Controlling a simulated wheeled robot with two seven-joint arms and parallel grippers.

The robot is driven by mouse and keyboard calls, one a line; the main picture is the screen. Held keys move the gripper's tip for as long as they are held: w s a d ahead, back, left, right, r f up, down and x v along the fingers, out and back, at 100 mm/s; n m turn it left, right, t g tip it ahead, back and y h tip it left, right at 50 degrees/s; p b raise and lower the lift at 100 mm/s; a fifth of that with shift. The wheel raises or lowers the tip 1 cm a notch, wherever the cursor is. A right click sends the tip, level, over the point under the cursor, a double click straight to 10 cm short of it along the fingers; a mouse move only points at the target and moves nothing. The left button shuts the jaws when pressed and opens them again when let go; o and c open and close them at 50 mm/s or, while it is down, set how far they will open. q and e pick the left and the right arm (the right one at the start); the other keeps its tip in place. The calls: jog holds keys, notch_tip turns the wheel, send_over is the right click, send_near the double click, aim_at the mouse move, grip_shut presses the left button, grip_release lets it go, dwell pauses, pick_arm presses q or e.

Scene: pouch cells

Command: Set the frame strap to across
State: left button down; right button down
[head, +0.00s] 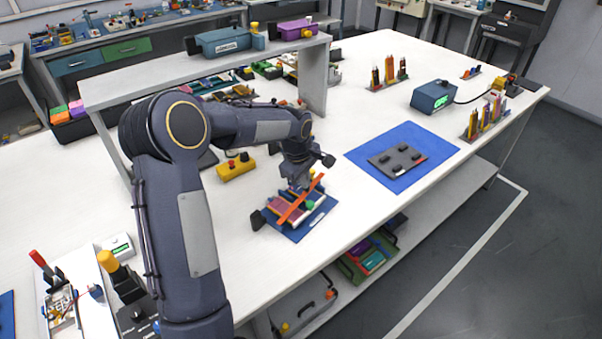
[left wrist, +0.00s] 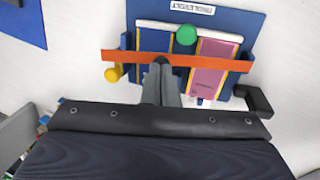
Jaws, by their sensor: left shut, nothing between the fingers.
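The orange frame strap (head: 303,196) spans the small blue frame (head: 314,219) on the bench's front edge side. In the left wrist view the strap (left wrist: 215,63) runs nearly level from side to side, over a pink pouch cell (left wrist: 216,80) and a blue slot. A green knob (left wrist: 186,35) sits just beyond the strap, and a yellow knob (left wrist: 112,74) is under its left end. My left gripper (head: 298,186) is shut and empty, its fingertips (left wrist: 161,64) at the strap's near edge. I cannot tell whether they touch. My right gripper is not in view.
A blue mat (head: 418,140) with a dark grey plate (head: 398,160) lies to the right. A yellow button box (head: 236,168) stands behind left of the frame. A grey shelf (head: 205,68) rises behind. White bench is free between frame and mat.

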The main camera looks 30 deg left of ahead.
pick_arm(q)
jog(key=shift+w+d+f+g, duration=0.15)
jog(key=shift+w+f+g, duration=0.35)
jog(key=shift+f+g, duration=0.2)
jog(key=shift+w+f, duration=0.35)
jog(key=shift+f, duration=0.55)
